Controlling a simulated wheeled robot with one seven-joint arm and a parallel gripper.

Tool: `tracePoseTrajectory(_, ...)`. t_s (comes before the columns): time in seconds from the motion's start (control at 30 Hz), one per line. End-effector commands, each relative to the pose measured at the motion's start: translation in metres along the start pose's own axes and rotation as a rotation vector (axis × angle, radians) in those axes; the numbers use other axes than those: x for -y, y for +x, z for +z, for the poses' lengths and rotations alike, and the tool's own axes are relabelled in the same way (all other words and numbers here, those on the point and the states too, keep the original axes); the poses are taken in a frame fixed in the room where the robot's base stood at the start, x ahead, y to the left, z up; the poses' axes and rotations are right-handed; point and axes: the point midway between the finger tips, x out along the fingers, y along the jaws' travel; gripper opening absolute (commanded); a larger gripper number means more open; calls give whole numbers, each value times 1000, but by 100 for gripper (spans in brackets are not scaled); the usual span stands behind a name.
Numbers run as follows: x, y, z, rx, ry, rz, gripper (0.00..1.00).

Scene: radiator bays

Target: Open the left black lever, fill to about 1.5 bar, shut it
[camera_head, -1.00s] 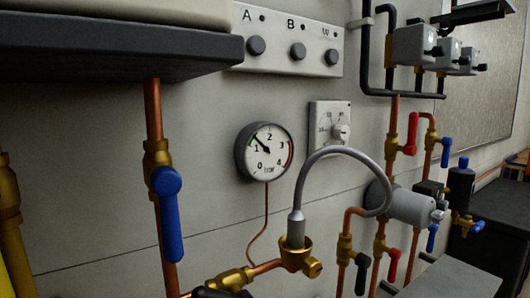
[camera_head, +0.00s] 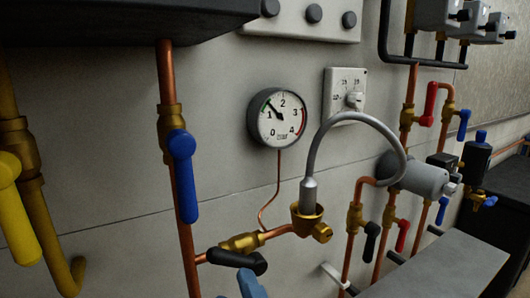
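The left black lever (camera_head: 237,262) sits in front of a brass valve (camera_head: 240,242) on the short pipe at lower centre. It lies roughly level in the picture; I cannot tell for sure whether the valve is open. The round pressure gauge (camera_head: 277,118) hangs above it, its needle pointing up and left, between 1 and 2. A grey hose (camera_head: 335,128) loops from the brass cup (camera_head: 307,217) to the right. A muted blue shape at the bottom edge, just below the lever, may be a tip of my gripper (camera_head: 250,285); its opening is hidden.
A blue lever (camera_head: 184,175) on a vertical copper pipe and a yellow lever (camera_head: 14,208) stand to the left. Another black lever (camera_head: 370,242) and a red one (camera_head: 403,234) are at right. A grey ledge (camera_head: 445,265) juts out at lower right.

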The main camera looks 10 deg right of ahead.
Motion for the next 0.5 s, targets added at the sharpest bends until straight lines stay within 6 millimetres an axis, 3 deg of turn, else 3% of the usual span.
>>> tracePoseTrajectory(0.23,13,8,2,59,3,-19,50)
tracePoseTrajectory(0.5,44,29,9,348,26,15,50)
